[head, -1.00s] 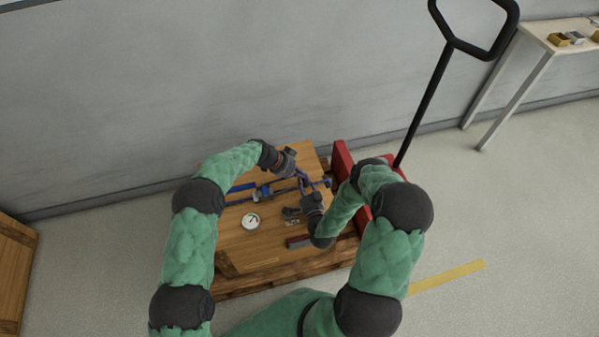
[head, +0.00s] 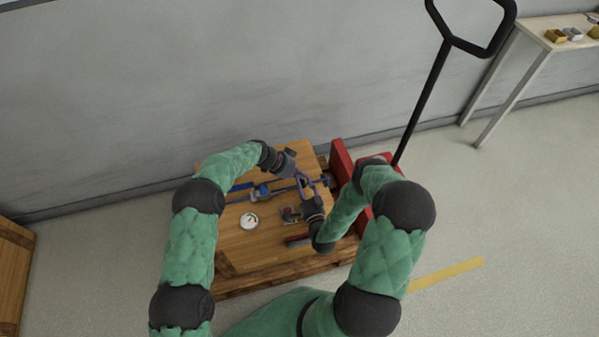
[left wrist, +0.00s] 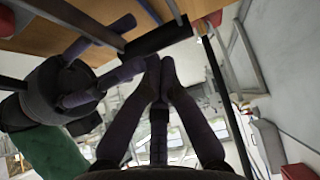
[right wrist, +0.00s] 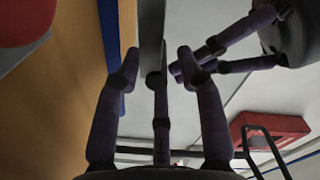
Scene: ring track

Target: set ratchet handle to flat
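A long grey bar tool with a blue part (head: 261,191) lies across the wooden crate top (head: 240,240); I cannot tell which part is the ratchet handle. My left gripper (head: 300,176) is over the bar's right half. In the left wrist view its fingertips (left wrist: 160,66) come together just short of a black cylinder (left wrist: 160,37), with nothing visible between them. My right gripper (head: 306,187) is close to the left one, near the bar. In the right wrist view its fingers (right wrist: 158,62) are apart, with a flat grey bar (right wrist: 151,30) between and beyond them.
A round white gauge (head: 249,221), a small grey-and-red item (head: 290,213), a red block (head: 297,240) and a blue strip (head: 241,187) lie on the crate top. A red pallet jack with a black handle (head: 430,95) stands at right. The wall is behind.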

